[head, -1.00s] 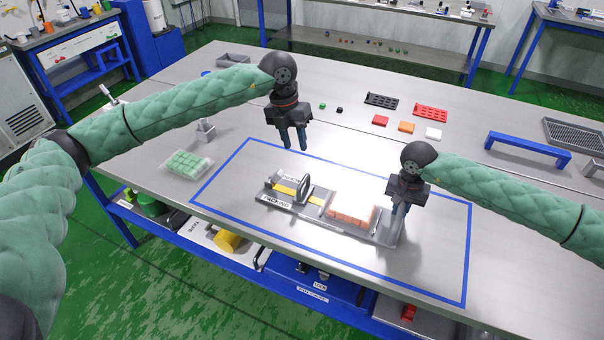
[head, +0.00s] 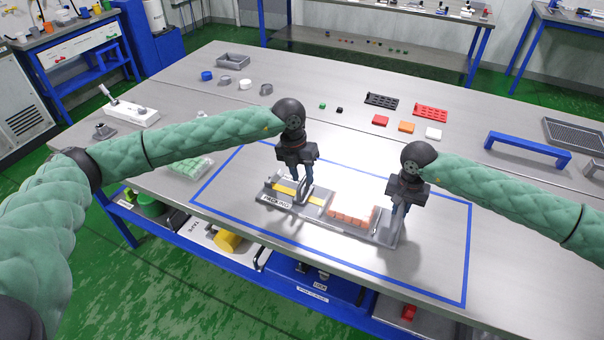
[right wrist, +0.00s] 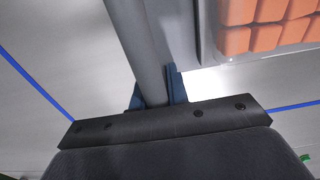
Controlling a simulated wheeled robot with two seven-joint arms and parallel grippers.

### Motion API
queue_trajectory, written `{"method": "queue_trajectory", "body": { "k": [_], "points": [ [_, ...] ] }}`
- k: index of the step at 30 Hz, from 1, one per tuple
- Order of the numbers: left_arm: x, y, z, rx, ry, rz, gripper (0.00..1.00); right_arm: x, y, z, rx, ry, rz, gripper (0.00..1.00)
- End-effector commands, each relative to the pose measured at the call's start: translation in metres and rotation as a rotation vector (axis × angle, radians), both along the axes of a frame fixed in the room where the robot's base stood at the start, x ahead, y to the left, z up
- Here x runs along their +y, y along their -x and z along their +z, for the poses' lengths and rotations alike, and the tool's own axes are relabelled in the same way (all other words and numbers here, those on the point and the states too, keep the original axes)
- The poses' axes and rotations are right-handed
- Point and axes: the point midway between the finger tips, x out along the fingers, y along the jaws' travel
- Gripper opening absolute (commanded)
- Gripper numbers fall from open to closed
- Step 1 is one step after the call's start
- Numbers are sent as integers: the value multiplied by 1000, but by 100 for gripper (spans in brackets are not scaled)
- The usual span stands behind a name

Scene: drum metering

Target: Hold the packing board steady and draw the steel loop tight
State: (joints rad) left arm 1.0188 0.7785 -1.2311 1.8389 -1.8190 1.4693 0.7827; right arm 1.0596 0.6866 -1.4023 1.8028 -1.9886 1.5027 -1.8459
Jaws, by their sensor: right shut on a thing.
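The packing board (head: 386,238) is a long grey board lying in the blue-taped area, with a label and a yellow strip at its left part. The steel loop (head: 299,197) stands upright on it near the yellow strip, partly hidden by my left gripper (head: 303,193). The left fingers are down at the loop; whether they are closed on it is unclear. My right gripper (head: 400,208) is shut on the board's right end. In the right wrist view its blue fingers (right wrist: 157,92) sit around a grey bar (right wrist: 137,45) at the board's edge.
Orange blocks (head: 350,217) lie in a clear tray on the board. A tray of green blocks (head: 188,167) lies to the left. Red, orange and white pieces (head: 406,127) and a blue handle (head: 527,150) lie behind to the right. The front right table is clear.

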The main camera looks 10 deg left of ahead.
Motion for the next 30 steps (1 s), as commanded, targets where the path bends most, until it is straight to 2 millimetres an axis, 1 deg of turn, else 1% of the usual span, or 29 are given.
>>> {"method": "queue_trajectory", "body": {
  "k": [5,6,11,17,19,27,30],
  "points": [
    [0,0,0,0,0,0,34,0,0,1,-1,-1,0,0],
    [0,0,0,0,0,0,32,0,0,1,-1,-1,0,0],
    [0,0,0,0,0,0,1,0,0,1,-1,-1,0,0],
    [0,0,0,1,0,1,0,0,0,1,-1,-1,0,0],
    [3,-1,0,1,0,1,0,0,0,1,-1,-1,0,0],
    [39,-8,0,1,-1,3,0,0,0,1,-1,-1,0,0],
    [41,-8,0,1,-1,1,0,0,0,1,-1,0,0,0]
  ]
}}
